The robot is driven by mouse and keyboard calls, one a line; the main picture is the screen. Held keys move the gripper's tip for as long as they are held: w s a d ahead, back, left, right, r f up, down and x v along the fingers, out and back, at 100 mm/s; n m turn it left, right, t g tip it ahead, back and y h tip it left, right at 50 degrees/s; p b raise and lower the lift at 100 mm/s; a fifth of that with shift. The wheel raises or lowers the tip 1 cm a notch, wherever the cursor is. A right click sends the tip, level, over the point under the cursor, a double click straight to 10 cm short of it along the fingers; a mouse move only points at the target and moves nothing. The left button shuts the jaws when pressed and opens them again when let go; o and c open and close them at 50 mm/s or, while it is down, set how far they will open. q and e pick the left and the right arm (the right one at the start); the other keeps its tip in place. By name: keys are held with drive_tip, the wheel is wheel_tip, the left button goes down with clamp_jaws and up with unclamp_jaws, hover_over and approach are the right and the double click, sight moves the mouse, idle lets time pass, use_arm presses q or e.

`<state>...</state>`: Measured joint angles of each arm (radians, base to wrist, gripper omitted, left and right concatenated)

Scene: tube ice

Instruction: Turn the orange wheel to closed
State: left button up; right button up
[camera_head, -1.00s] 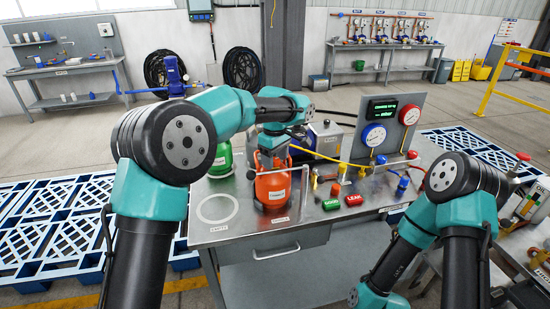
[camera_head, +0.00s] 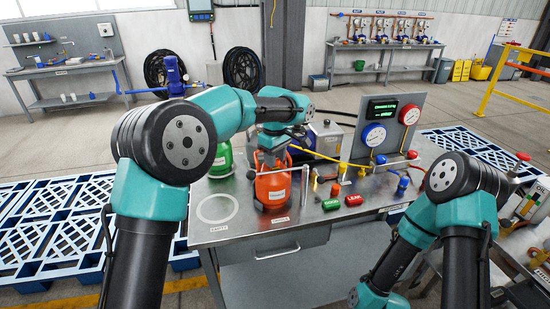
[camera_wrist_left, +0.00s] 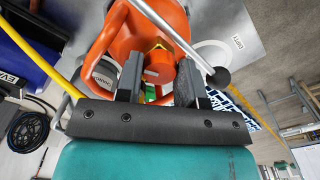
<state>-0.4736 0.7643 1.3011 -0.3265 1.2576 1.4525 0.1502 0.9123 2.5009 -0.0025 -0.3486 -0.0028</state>
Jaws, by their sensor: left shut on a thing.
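The orange tank (camera_head: 273,190) stands upright on the metal bench, with a white label on its front and an orange guard ring at its top. My left gripper (camera_head: 272,155) reaches down onto the tank's top from above. In the left wrist view the left gripper (camera_wrist_left: 160,85) has its two dark fingers on either side of the orange wheel (camera_wrist_left: 160,68), shut on it inside the guard ring. The fingers hide part of the wheel, and I cannot read its turn angle. My right arm enters at the right; its gripper is outside the view.
A green tank (camera_head: 221,160) stands behind left. A yellow hose (camera_head: 330,157) runs right toward a panel with a blue gauge (camera_head: 374,135), red gauge (camera_head: 409,115) and small display (camera_head: 382,107). The circle marked EMPTY (camera_head: 217,221) is bare.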

use_arm(q)
drive_tip(key=m, duration=0.7)
drive_tip(key=shift+m, duration=0.3)
drive_tip(key=m, duration=0.7)
idle(0.5)
drive_tip(key=o, duration=0.9)
